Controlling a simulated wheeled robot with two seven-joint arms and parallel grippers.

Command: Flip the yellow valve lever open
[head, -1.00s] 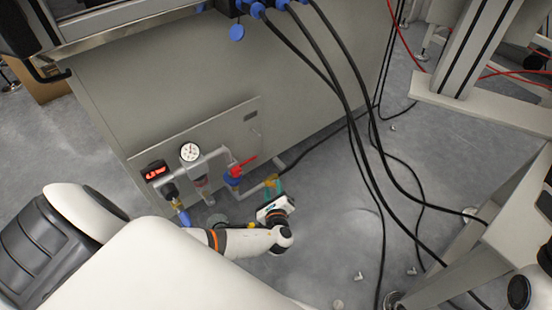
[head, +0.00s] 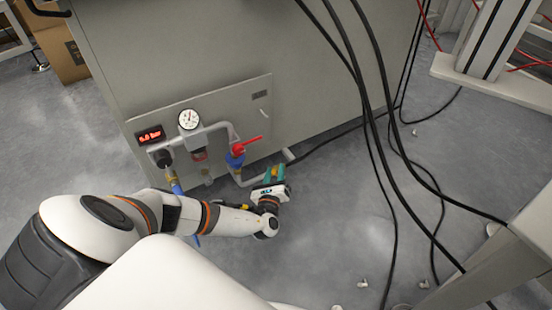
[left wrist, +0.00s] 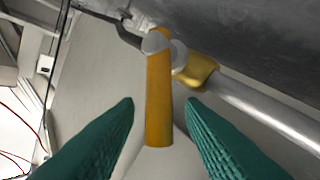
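The yellow valve lever (left wrist: 158,100) stands lengthwise in the left wrist view, joined at a round grey pivot to a brass-yellow valve body (left wrist: 200,72) on a grey pipe (left wrist: 265,112). My left gripper (left wrist: 160,103) is open, with one teal finger on each side of the lever's near end. Gaps show between the lever and both fingers. In the head view my left gripper (head: 275,174) is low by the panel's pipe end, and it mostly hides the yellow valve. My right gripper is not in view.
A grey cabinet carries a panel with a pressure gauge (head: 189,119), a red "6.0 bar" display (head: 150,135) and a red-handled blue valve (head: 236,157) just left of my gripper. Black cables (head: 375,120) hang to the right. The floor between is mostly clear.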

